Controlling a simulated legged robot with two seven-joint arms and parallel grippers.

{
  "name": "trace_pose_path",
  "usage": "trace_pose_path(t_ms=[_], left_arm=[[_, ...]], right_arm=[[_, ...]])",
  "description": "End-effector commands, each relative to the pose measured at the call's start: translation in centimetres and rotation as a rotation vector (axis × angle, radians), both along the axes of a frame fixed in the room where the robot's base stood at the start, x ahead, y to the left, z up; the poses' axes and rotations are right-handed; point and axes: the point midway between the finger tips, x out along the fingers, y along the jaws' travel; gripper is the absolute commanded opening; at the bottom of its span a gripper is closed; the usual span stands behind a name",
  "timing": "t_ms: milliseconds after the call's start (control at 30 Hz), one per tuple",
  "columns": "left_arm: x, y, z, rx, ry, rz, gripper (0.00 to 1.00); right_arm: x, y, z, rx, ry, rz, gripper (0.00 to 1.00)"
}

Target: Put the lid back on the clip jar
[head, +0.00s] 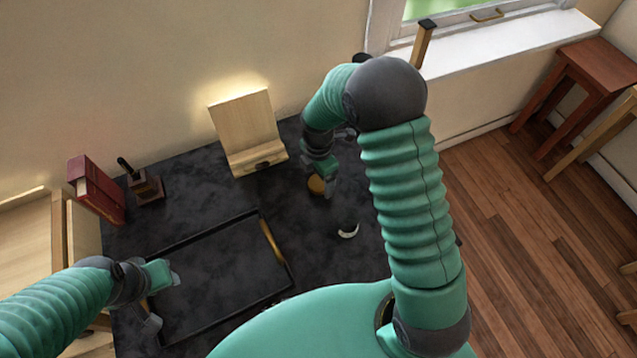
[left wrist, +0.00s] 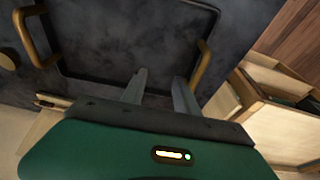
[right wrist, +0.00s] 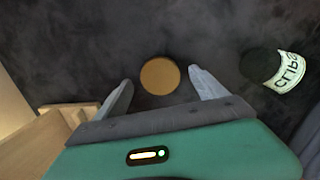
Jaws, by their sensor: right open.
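The lid is a round golden-brown disc (head: 317,185) lying flat on the dark tabletop. In the right wrist view, the lid (right wrist: 160,76) lies between the two fingertips. The clip jar (head: 348,231) stands on the table to the right and front of the lid. In the right wrist view, the jar (right wrist: 283,75) is dark with a white CLIPS label. My right gripper (right wrist: 160,79) is open and empty, pointing down over the lid, apart from the jar. My left gripper (left wrist: 159,78) is open and empty at the left end of the tray.
A black tray (head: 262,212) with golden handles lies at the front left. A wooden stand (head: 247,130) is at the back, near the lid. Table between lid and jar is clear.

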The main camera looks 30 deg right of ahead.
Motion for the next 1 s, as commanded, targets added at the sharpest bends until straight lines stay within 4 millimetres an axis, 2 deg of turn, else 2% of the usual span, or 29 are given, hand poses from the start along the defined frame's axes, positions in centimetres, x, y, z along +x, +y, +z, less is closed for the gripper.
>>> trace_pose_path(t_ms=[100,433,900,1000], left_arm=[[0.00,0.00,-0.18,0.000,0.000,0.000,0.36],[0.00,0.00,-0.14,0.000,0.000,0.000,0.36],[0.00,0.00,-0.14,0.000,0.000,0.000,0.36],[0.00,0.00,-0.14,0.000,0.000,0.000,0.36]], right_arm=[[0.00,0.03,-1.11,0.000,-0.001,0.001,0.81],[0.02,0.00,-1.12,0.000,-0.002,0.001,0.81],[0.02,-0.01,-1.11,0.000,-0.002,0.000,0.19],[0.02,-0.01,-1.11,0.000,-0.002,0.000,0.17]])
